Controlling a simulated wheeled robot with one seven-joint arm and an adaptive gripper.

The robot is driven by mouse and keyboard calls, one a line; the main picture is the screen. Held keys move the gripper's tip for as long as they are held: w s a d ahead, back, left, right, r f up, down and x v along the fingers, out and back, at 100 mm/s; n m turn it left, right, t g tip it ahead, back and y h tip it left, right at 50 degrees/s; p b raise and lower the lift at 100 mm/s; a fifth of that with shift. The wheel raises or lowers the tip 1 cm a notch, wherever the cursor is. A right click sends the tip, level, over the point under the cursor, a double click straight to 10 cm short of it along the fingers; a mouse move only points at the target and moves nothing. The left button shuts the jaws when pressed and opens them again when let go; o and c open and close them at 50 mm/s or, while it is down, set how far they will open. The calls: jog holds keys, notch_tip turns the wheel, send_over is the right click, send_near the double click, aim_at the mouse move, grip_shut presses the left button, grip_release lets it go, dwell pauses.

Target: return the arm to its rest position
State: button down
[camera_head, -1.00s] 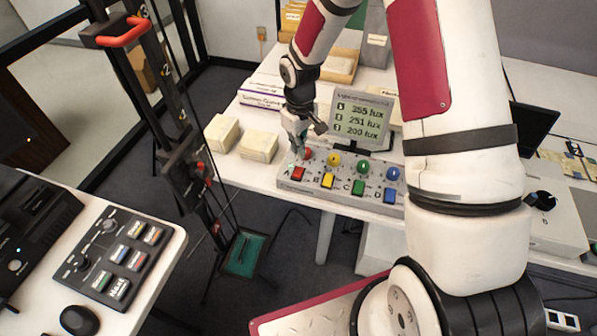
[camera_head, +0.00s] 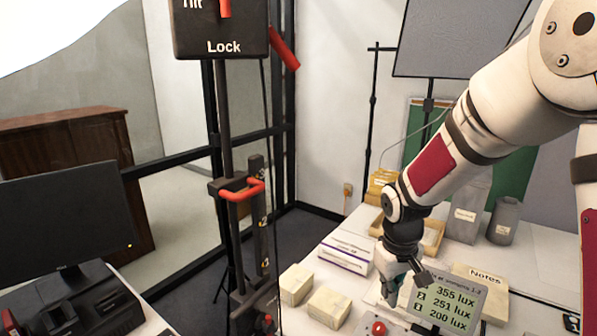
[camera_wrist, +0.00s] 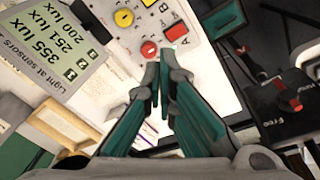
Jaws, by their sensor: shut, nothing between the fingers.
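My gripper (camera_head: 391,291) hangs at the end of my bent arm, above the white table (camera_head: 306,268) and just behind the button panel. In the wrist view my gripper (camera_wrist: 163,106) has its fingers together with nothing between them. Their tips point toward the red knob (camera_wrist: 148,49) beside button A, and appear apart from it. The lux display (camera_head: 442,300) stands just right of my gripper and reads 355, 251 and 200 lux. The red knob also shows at the bottom of the head view (camera_head: 378,328).
Two cream blocks (camera_head: 328,307) sit left of my gripper. Labelled boxes (camera_head: 345,252) and grey containers (camera_head: 503,220) stand behind it. A black stand with a Lock box (camera_head: 221,30) rises on the left. A monitor (camera_head: 62,212) stands at far left.

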jog(key=s+r+m+t, duration=0.2)
jog(key=s+r, duration=0.8)
jog(key=r, duration=0.3)
jog(key=s+r+t, duration=0.1)
jog(key=s+r, duration=0.2)
jog(key=s, duration=0.4)
jog(key=s+a+r+m+t, duration=0.1)
jog(key=s+r, duration=0.2)
jog(key=s, duration=0.3)
jog(key=shift+s+m+y, duration=0.3)
jog(key=shift+s+y, duration=0.1)
